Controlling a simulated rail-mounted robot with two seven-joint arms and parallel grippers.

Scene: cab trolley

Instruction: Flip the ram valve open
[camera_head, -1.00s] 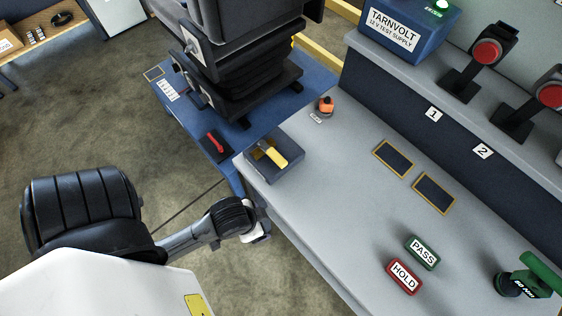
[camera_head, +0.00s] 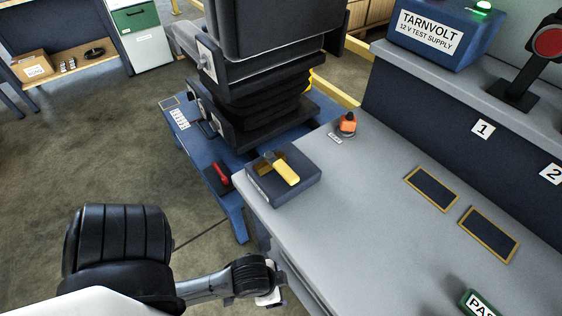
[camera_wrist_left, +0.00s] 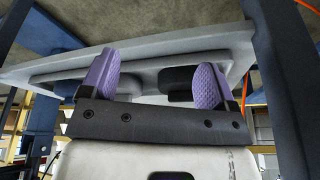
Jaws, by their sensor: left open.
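A red lever (camera_head: 221,172) sits on a small black base at the near edge of the blue trolley (camera_head: 233,213). A yellow handle (camera_head: 286,173) lies tilted in an open dark box (camera_head: 284,196) at the bench corner. No readable label shows which one is the ram valve. My left gripper (camera_head: 272,296) is low beside the bench's near edge, in front of and below the red lever and the box, apart from both. In the left wrist view its purple-padded fingers (camera_wrist_left: 157,82) are apart with nothing between them. My right gripper is out of view.
The grey bench (camera_head: 360,220) fills the right side. An orange knob (camera_head: 347,124) stands near its far-left edge. The black seat (camera_head: 270,60) rises above the trolley. A blue test supply (camera_head: 440,36) stands on the shelf behind. Floor at left is clear.

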